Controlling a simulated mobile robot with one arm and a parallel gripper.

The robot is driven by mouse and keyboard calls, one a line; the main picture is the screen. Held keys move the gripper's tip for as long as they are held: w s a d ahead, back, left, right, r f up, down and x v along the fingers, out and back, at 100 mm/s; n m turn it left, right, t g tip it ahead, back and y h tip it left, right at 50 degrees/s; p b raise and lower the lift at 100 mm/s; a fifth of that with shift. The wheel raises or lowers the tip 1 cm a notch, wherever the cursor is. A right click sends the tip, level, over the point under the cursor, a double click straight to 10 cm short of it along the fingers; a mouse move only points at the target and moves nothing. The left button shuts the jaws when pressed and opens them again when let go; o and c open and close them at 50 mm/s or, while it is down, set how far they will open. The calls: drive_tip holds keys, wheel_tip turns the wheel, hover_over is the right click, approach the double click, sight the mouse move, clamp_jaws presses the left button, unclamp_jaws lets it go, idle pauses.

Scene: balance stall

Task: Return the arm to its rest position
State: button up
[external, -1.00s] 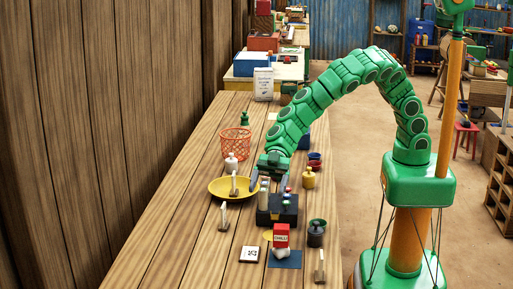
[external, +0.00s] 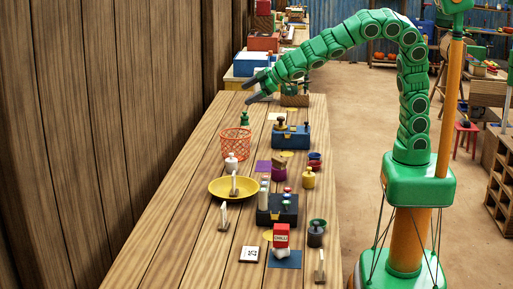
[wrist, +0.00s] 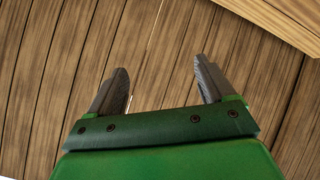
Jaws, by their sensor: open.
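My green segmented arm (external: 345,36) arches up from its base and reaches left over the far part of the long wooden table (external: 180,230). My gripper (external: 247,92) is raised above the table's far end, with its two dark fingers spread and nothing between them. In the wrist view my gripper (wrist: 160,84) shows both grey fingers well apart, with bare wood planks behind them.
Below and nearer stand a red wire basket (external: 236,142), a green bottle (external: 244,119), a blue box (external: 291,137), a yellow dish (external: 235,187), a dark block (external: 277,210) and a red box (external: 281,235). A plank wall (external: 100,120) runs along the left. Open floor (external: 350,130) lies right of the table.

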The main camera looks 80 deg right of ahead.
drive_tip(key=s+d+f+m+g+h, duration=0.25)
drive_tip(key=s+d+g, duration=0.25)
drive_tip(key=s+d, duration=0.9)
drive_tip(key=s+f+m+g+y, duration=0.1)
drive_tip(key=s+g, duration=0.1)
drive_tip(key=s, duration=0.9)
drive_tip(key=s+a+f+m+g+y, duration=0.1)
drive_tip(key=s+f+g, duration=0.1)
drive_tip(key=s, duration=1)
drive_tip(key=s+a+f+m+g+y, duration=0.1)
drive_tip(key=s+g, duration=0.2)
drive_tip(key=s, duration=0.9)
drive_tip(key=shift+s+a+f+g, duration=0.25)
drive_tip(key=shift+f+g, duration=0.1)
drive_tip(key=shift+g, duration=0.05)
